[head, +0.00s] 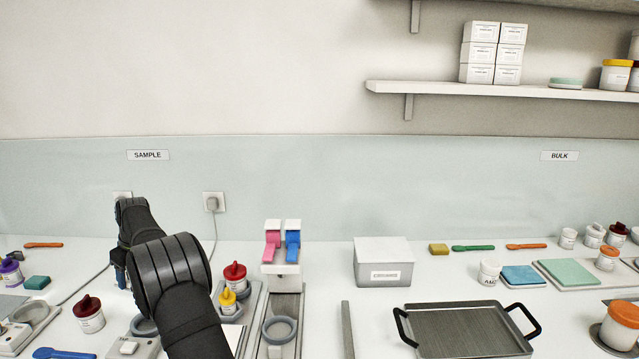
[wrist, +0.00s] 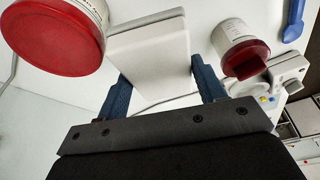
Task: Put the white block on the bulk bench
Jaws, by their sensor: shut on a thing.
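My gripper (wrist: 162,85) is shut on the white block (wrist: 150,52), which sits between its two blue fingers in the wrist view. In the head view my gripper is mostly behind my dark arm at the left, on the SAMPLE side, and I cannot make out the block there. The bulk bench (head: 565,318) is the white worktop at the right, below the BULK sign (head: 559,155).
The bulk side holds a dark tray with handles (head: 470,330), an orange-lidded jar (head: 620,325), a teal pad (head: 568,272) and several small jars. A grey box (head: 384,265) stands mid-bench. Red-lidded jars (wrist: 62,35) (wrist: 240,48) flank the block in the wrist view.

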